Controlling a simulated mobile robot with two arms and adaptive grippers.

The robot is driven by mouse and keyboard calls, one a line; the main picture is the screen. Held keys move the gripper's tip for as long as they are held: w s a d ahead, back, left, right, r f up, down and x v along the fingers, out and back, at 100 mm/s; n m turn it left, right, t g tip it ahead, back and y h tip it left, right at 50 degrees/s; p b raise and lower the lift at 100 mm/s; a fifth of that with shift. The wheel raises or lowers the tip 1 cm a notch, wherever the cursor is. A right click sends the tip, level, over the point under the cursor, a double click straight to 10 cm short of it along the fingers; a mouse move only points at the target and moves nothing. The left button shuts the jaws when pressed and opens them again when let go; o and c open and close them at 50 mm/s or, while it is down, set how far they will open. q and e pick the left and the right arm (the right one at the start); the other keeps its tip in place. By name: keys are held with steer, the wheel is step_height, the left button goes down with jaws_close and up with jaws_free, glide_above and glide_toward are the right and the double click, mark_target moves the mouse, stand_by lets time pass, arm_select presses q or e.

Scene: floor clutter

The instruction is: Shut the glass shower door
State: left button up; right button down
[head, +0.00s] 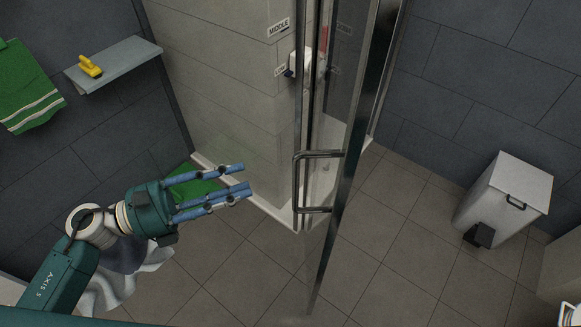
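The glass shower door (352,110) stands open, seen nearly edge-on, with its dark metal edge running down toward the floor. Its D-shaped metal handle (297,182) sticks out to the left from that edge. My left gripper (243,179) is left of the handle, its blue fingers pointing right toward it. The fingers are spread apart with nothing between them, and a gap shows between fingertips and handle. My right gripper is not in view.
A pale bin (505,195) with a pedal stands at the right. A grey cloth (125,275) and a green item (190,185) lie near my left arm. A shelf (125,58) with a yellow object and a green towel (28,88) are at left. Tiled floor between door and bin is clear.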

mark_target(295, 181)
arm_select(q)
steer(key=d+m+p, duration=0.1)
steer(key=d, duration=0.2)
steer(key=d+r+m+g+p, duration=0.1)
steer(key=d+p, duration=0.1)
steer(key=d, duration=0.2)
steer(key=d+m+p, duration=0.1)
steer(key=d+p, duration=0.1)
steer(key=d, duration=0.2)
steer(key=shift+w+d+r+g, duration=0.1)
steer(key=shift+d+r+g, duration=0.15)
steer(key=shift+r+g, duration=0.1)
steer(key=shift+d+f, duration=0.1)
jaws_close()
